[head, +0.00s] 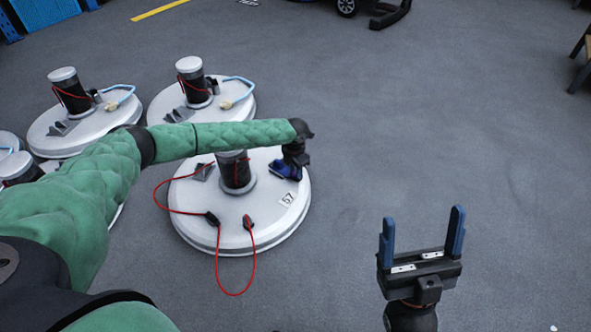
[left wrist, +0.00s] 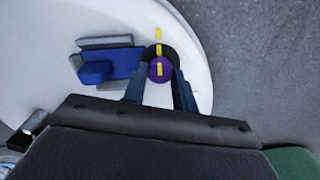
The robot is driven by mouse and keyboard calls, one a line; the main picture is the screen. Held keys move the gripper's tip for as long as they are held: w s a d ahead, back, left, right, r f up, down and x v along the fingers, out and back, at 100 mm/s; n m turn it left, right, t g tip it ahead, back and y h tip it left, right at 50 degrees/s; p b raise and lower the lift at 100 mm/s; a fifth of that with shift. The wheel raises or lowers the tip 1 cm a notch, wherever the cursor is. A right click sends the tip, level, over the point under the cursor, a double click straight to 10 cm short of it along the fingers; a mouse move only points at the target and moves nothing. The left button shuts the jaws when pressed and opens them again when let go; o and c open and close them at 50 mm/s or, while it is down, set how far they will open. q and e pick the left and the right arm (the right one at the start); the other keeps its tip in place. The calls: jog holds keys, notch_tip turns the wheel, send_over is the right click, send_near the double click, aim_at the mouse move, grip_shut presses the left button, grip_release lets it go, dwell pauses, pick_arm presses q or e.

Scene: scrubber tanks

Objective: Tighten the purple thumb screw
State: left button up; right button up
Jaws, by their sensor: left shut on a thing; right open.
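The purple thumb screw (left wrist: 160,72) shows in the left wrist view, with a yellow mark on its head. It sits in front of a dark round part, beside a blue and grey fitting (left wrist: 124,63) on the white tank lid (left wrist: 185,20). A second yellow mark (left wrist: 159,33) lies just beyond it. My left gripper (left wrist: 160,88) is shut on the screw, one finger on each side. In the head view my left gripper (head: 288,170) reaches down to the right part of the lid numbered 57 (head: 240,238); the screw is hidden there. My right gripper (head: 422,218) is open and empty, fingers pointing up.
Red cables (head: 219,250) loop over the lid's front edge onto the floor. A dark cylinder (head: 235,172) stands mid-lid. More white tanks (head: 215,112) stand behind and left. The grey floor (head: 450,120) at right is clear; a wooden stand (head: 580,60) is at the far right.

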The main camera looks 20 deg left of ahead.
pick_arm(q)
jog(key=o, duration=0.9)
jog(key=shift+w+d+r, duration=0.1)
jog(key=shift+w+r, duration=0.05)
jog(key=shift+r, duration=0.1)
jog(key=shift+o, duration=0.4)
jog(key=shift+f, duration=0.1)
